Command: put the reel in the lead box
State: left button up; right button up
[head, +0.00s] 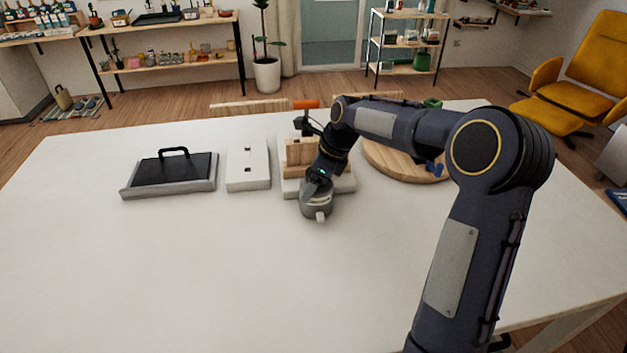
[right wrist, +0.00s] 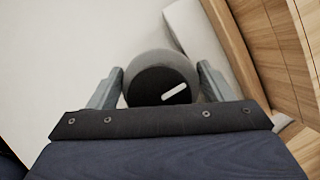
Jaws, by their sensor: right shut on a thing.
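The reel looks to be the grey round body (head: 317,205) with a pale tab at its lower front. In the right wrist view the reel (right wrist: 163,60) shows a dark end with a white bar. My right gripper (right wrist: 163,82) is shut on it, a finger on each side. Whether it touches the table is unclear. A wooden box (head: 297,152) on a pale base is just behind the gripper, partly hidden by my arm; its wooden side (right wrist: 262,40) also shows at the right wrist view's right. It may be the lead box, but no label shows. My left gripper is out of view.
On the white table (head: 200,270), left of the wooden box, are a white block (head: 248,175) with two dark slots and a grey tray (head: 135,190) with a black handled pad. A round wooden board (head: 385,165) lies to the right, partly behind my arm. The front is clear.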

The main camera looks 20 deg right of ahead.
jog(key=shift+f, duration=0.1)
jog(key=o, duration=1.8)
